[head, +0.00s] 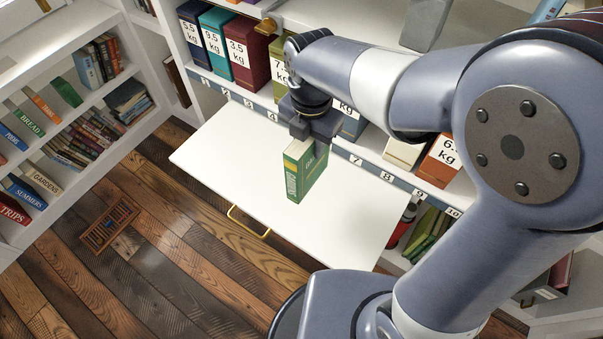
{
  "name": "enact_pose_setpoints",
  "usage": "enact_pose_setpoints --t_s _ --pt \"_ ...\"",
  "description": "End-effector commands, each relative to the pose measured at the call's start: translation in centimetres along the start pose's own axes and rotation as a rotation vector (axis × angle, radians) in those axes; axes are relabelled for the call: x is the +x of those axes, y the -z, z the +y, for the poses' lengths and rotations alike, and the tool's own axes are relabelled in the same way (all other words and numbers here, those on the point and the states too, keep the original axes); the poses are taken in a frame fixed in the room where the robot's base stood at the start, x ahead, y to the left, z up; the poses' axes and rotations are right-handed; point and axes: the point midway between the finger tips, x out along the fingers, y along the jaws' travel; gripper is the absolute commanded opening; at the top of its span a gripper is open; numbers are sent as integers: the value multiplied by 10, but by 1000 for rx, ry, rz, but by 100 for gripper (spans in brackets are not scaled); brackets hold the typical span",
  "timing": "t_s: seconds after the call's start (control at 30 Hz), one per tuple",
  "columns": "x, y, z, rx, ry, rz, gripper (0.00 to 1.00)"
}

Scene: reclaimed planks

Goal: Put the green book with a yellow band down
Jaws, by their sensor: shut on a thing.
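The green book with a yellow band (308,177) hangs upright below my gripper (306,139), its spine turned toward the lower left. My gripper is shut on the top of the book. The book is over the white pull-out board (230,170) in front of the shelf. I cannot tell whether its lower edge touches the board. The writing on its spine is too small to read surely.
Boxes with weight labels, such as a dark red one (247,55), stand on the shelf behind a numbered strip. The board is bare left and right of the book. A bookcase (60,120) stands at left. A brown floor grate (108,222) lies on the planks.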

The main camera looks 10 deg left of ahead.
Motion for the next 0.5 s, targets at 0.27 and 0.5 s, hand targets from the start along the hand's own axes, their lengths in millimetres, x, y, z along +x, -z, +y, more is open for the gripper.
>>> enact_pose_setpoints --t_s 0.27,0.5 --pt "49 0 -1 1 3 2 0" --pt "68 0 -1 1 3 2 0"
